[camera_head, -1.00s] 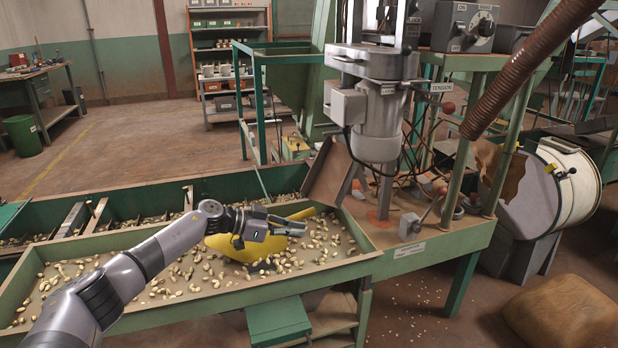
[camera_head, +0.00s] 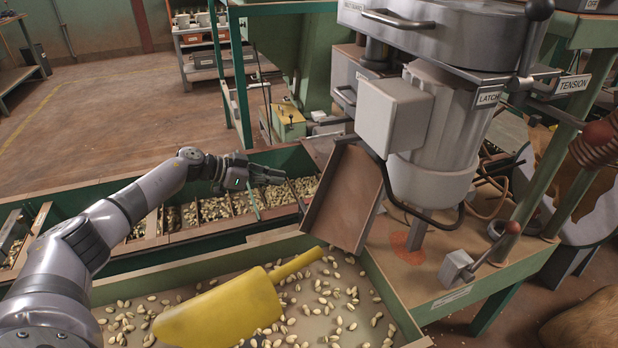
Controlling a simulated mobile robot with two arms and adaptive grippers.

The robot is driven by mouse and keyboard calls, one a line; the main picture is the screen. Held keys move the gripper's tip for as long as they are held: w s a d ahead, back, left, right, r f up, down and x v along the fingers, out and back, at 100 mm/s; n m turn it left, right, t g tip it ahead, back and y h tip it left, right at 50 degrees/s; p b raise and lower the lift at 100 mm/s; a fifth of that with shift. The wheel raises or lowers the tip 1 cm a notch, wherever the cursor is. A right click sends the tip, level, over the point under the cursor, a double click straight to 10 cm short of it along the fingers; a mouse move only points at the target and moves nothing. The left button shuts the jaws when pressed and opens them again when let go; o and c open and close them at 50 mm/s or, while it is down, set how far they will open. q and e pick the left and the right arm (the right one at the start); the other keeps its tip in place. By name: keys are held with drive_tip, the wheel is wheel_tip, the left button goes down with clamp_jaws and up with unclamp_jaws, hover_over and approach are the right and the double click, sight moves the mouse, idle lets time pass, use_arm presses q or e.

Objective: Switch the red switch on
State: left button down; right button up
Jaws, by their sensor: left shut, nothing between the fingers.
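No part is clearly marked as the red switch. A small grey box (camera_head: 459,268) with a lever ending in a dark red knob (camera_head: 512,228) stands on the bench at the right, below the machine. The lever tilts up to the right. My left gripper (camera_head: 278,176) is shut and empty. In the picture it lies over the far divided trough, left of the brown chute and well away from the lever box. My right gripper is not in view.
A grey machine (camera_head: 440,130) with a tilted brown chute (camera_head: 345,198) stands between my left gripper and the lever box. A yellow scoop (camera_head: 225,310) lies among nuts in the near tray (camera_head: 190,283).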

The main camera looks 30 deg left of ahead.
use_arm(q)
drive_tip(key=b+x, duration=0.2)
drive_tip(key=x, duration=0.8)
drive_tip(key=shift+w+r, duration=0.1)
drive_tip(key=shift+r, duration=0.05)
drive_tip(key=f, duration=0.1)
drive_tip(key=f+b, duration=0.1)
drive_tip(key=f, duration=0.1)
drive_tip(key=shift+w+d+b, duration=0.35)
drive_tip(key=shift+w, duration=0.05)
drive_tip(key=shift+w+d+f, duration=0.1)
drive_tip(key=shift+f, duration=0.2)
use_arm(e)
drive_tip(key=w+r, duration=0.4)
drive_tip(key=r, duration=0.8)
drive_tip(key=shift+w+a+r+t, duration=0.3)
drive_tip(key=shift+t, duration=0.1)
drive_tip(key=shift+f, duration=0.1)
